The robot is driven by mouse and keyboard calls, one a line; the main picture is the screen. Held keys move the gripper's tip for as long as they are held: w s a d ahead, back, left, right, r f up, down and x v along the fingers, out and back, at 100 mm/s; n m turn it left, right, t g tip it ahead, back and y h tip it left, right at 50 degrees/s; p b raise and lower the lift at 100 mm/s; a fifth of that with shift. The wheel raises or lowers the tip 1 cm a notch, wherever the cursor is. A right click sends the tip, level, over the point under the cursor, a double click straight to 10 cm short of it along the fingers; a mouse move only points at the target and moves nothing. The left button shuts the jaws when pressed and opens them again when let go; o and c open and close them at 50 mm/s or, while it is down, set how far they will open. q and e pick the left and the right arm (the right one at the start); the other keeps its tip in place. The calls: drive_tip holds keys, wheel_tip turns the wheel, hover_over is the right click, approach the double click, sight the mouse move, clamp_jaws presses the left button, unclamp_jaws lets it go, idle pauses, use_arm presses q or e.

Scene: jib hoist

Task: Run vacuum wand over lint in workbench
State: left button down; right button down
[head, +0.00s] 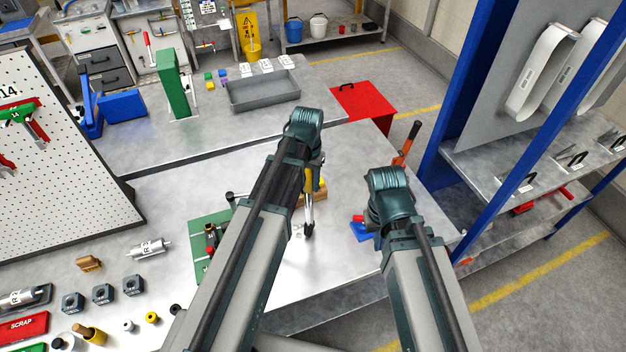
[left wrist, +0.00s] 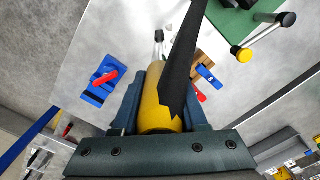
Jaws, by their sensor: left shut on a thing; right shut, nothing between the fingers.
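My left gripper (left wrist: 158,112) is shut on the yellow handle of the vacuum wand (left wrist: 155,100). The wand's dark, tapering nozzle points away over the workbench (head: 345,165). I cannot tell whether the tip touches the top. Faint small marks (head: 298,232) lie beside the tip; they are too small to tell whether they are lint. My right gripper (head: 378,222) is shut and empty, near the bench's right side, its fingers mostly hidden by my wrist.
A blue block with a red lever (left wrist: 103,78) sits near the right bench edge. A green board (head: 205,262) with a clamp lies left of my left arm. A wooden block (left wrist: 203,70) is near the wand. A blue-posted rack (head: 455,110) stands right.

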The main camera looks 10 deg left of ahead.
use_arm(q)
drive_tip(key=shift+s+a, duration=0.45)
drive_tip(key=shift+w+a, duration=1.45)
drive_tip(key=shift+w, duration=0.1)
drive_tip(key=shift+d, duration=0.1)
idle(0.6)
wheel_tip(320, 180, up, 9)
drive_tip(key=p, duration=0.9)
idle(0.4)
